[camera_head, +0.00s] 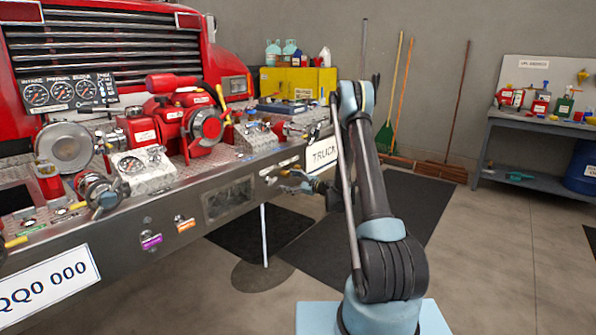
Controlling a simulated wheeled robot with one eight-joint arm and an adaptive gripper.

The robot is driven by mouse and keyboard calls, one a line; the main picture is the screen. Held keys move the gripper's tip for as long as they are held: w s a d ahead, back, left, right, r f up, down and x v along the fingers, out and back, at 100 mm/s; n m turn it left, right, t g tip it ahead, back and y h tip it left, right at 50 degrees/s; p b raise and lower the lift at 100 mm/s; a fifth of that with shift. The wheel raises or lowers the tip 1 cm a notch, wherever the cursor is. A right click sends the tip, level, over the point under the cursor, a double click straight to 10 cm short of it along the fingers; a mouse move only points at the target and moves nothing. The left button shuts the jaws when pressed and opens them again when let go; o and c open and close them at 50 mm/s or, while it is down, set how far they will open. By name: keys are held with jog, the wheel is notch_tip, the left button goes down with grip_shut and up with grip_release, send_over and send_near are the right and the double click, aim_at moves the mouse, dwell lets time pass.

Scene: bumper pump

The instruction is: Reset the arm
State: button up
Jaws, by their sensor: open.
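My arm (380,220) rises from its pale blue base at the lower right of the head view, bends at an elbow near the top, and comes back down. My gripper (280,181) is open at its end, pointing left, in front of the right part of the truck's steel bumper (120,260). It is small and partly dark, and I see nothing between its fingers. I cannot tell whether it touches the bumper. The forearm hides part of the wrist and part of the TRUCK plate (322,154).
A red pump (185,125), gauges (62,93) and valves stand on the bumper. A yellow cabinet (297,82) and brooms (400,95) are behind. A workbench (535,125) and blue barrel (582,168) stand at right. The floor right of my arm is clear.

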jog(key=s+d+r+n+g+h, duration=0.25)
jog(key=s+r+n, duration=0.35)
jog(key=s+r, duration=0.4)
jog(key=s+d+r+n+g+h, duration=0.1)
jog(key=s+d+r+n, duration=0.15)
jog(key=s, duration=0.45)
jog(key=s+d+r+n+g+h, duration=0.1)
jog(key=s+d+r+n+h, duration=0.1)
jog(key=s+r, duration=0.35)
jog(key=s+d+f+n+g+h, duration=0.1)
jog(key=s+d, duration=0.4)
jog(key=s, duration=0.7)
jog(key=s+d+f+n+g+h, duration=0.1)
jog(key=s+d+f+n+h, duration=0.3)
jog(key=s, duration=0.8)
jog(key=s+d+f+n+g+h, duration=0.1)
jog(key=s+d+f+n+h, duration=0.2)
jog(key=s+d, duration=0.4)
jog(key=s+f, duration=0.1)
jog(key=s, duration=0.5)
jog(key=shift+d, duration=0.3)
jog(key=shift+w, duration=0.1)
